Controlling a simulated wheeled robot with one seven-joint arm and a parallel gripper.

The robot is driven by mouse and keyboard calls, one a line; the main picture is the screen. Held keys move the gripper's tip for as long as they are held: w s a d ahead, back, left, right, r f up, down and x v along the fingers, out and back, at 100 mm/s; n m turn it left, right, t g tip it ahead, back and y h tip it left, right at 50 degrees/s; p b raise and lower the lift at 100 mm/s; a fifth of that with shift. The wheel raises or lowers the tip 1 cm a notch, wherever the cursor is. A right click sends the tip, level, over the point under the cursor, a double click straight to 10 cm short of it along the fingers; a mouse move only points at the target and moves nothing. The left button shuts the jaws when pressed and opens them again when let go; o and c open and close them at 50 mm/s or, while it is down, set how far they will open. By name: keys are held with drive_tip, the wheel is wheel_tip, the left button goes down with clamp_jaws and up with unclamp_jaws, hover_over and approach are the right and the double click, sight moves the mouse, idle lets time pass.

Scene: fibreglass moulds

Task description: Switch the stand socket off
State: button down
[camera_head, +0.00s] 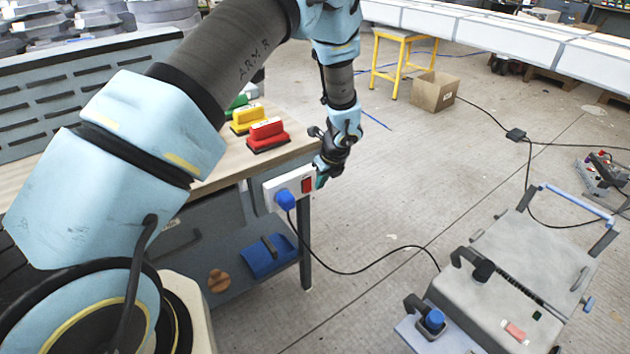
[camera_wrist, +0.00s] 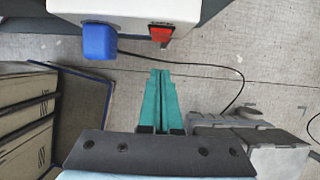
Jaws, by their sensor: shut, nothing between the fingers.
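The stand socket (camera_head: 289,191) is a white box on the end of the workbench, with a blue plug (camera_head: 285,200) in it and a red rocker switch (camera_head: 306,185) to the right of the plug. In the wrist view the socket box (camera_wrist: 130,17) is at the top, with the blue plug (camera_wrist: 99,42) and the red switch (camera_wrist: 161,34). My gripper (camera_wrist: 160,72) has teal fingers, shut together and empty. The fingertips point toward the socket, a little below the switch in the wrist view. In the head view my gripper (camera_head: 321,181) is just right of the switch, and contact cannot be told.
Red (camera_head: 267,134) and yellow (camera_head: 248,118) sanding blocks lie on the bench top (camera_head: 225,165). A black cable runs from the plug to a grey machine (camera_head: 510,285) on the floor. A cardboard box (camera_head: 434,91) and yellow stool (camera_head: 404,40) stand behind. Floor between is mostly clear.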

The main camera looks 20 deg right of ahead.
wheel_tip(320, 180, up, 10)
drive_tip(key=b, duration=0.2)
drive_tip(key=shift+s+f, duration=0.15)
drive_tip(key=shift+s, duration=0.2)
drive_tip(key=w+a+r+n+g, duration=0.1)
drive_tip(key=a+r+n, duration=0.2)
drive_tip(key=a+n, duration=0.55)
drive_tip(key=a+r+n+g, duration=0.1)
drive_tip(key=a+r+n, duration=0.4)
drive_tip(key=a, duration=0.7)
drive_tip(key=s+a+r+n, duration=0.1)
drive_tip(key=s+a+n, duration=0.4)
drive_tip(key=a+n, duration=0.3)
drive_tip(key=s+a+r+n+h, duration=0.1)
drive_tip(key=s+a+r+n, duration=0.1)
drive_tip(key=s+a+n, duration=0.3)
drive_tip(key=a+n, duration=0.4)
drive_tip(key=n, duration=0.2)
drive_tip(key=shift+g, duration=0.3)
